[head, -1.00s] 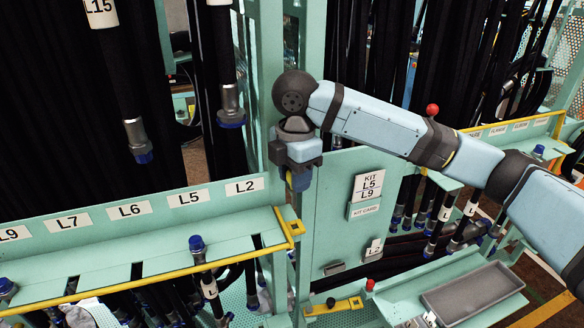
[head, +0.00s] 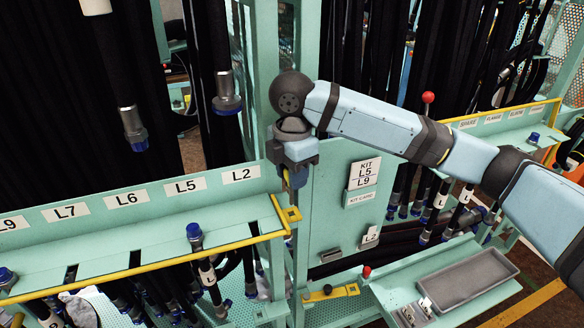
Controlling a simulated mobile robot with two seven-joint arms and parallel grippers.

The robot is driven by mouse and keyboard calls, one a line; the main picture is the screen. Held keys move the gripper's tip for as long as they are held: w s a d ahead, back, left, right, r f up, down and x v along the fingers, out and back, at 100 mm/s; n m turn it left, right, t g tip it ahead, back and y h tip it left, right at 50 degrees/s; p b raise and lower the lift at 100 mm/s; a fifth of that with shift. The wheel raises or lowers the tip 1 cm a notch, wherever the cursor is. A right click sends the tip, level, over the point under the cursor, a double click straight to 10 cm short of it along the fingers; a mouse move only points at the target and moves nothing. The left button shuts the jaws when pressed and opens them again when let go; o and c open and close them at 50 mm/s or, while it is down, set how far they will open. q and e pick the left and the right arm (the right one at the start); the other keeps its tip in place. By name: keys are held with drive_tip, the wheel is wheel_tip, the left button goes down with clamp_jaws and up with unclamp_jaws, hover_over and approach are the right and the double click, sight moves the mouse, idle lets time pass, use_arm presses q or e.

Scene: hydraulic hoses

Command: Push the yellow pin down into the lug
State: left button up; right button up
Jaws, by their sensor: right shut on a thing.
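My right gripper (head: 295,180) is at the post in the middle of the head view, pointing down. It is shut on a small yellow piece, which I take to be the yellow pin (head: 286,177); the fingers hide most of it. Just below is the yellow bracket at the end of the yellow bar, which looks like the lug (head: 292,214). The gripper is very close above it; I cannot tell whether the pin's tip is in the lug's hole. My left gripper is not in view.
The yellow bar (head: 150,269) runs along the front of the green labelled rack (head: 90,229). Black hoses with blue caps (head: 194,232) hang left. A kit card (head: 364,180) is on the panel right of the gripper. A grey tray (head: 462,278) lies lower right.

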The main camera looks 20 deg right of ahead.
sight(292, 201)
drive_tip(key=shift+f, duration=3.6)
drive_tip(key=o, duration=1)
